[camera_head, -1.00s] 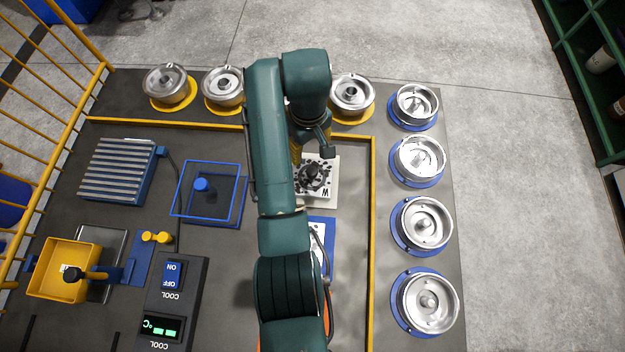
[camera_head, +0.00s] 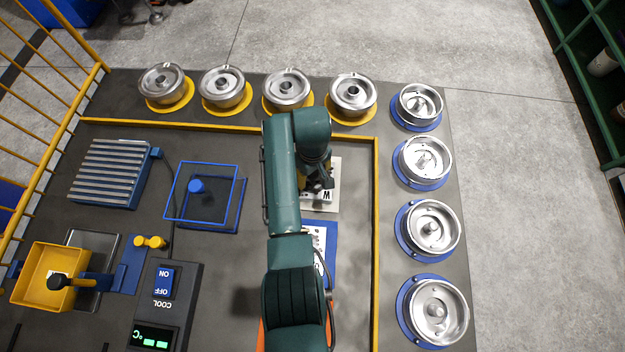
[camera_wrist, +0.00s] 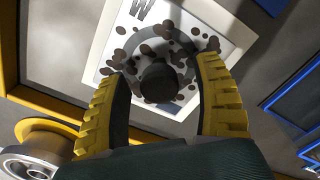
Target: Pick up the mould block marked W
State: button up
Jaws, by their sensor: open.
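The mould block marked W (camera_head: 318,207) is a pale square plate, partly hidden under my arm in the head view. In the wrist view the block (camera_wrist: 105,48) shows its W at the top left, dark specks, a grey ring and a dark round knob (camera_wrist: 158,82) in the middle. My gripper (camera_wrist: 168,76) is open, with one yellow-ribbed finger on each side of the knob in the picture. The fingers appear apart from the knob; how far down they reach beside it I cannot tell. In the head view my gripper (camera_head: 318,182) is over the block.
A blue mat with a white sheet (camera_head: 331,240) lies in front of the block. A yellow rail (camera_head: 376,200) runs to the right and behind. Metal round moulds on yellow pads (camera_head: 288,88) and blue pads (camera_head: 428,228) stand beyond it. A blue open frame (camera_head: 205,190) stands left.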

jog(key=shift+c, duration=0.4)
grip_shut()
jog(key=shift+w+r, duration=0.1)
jog(key=shift+r, duration=0.1)
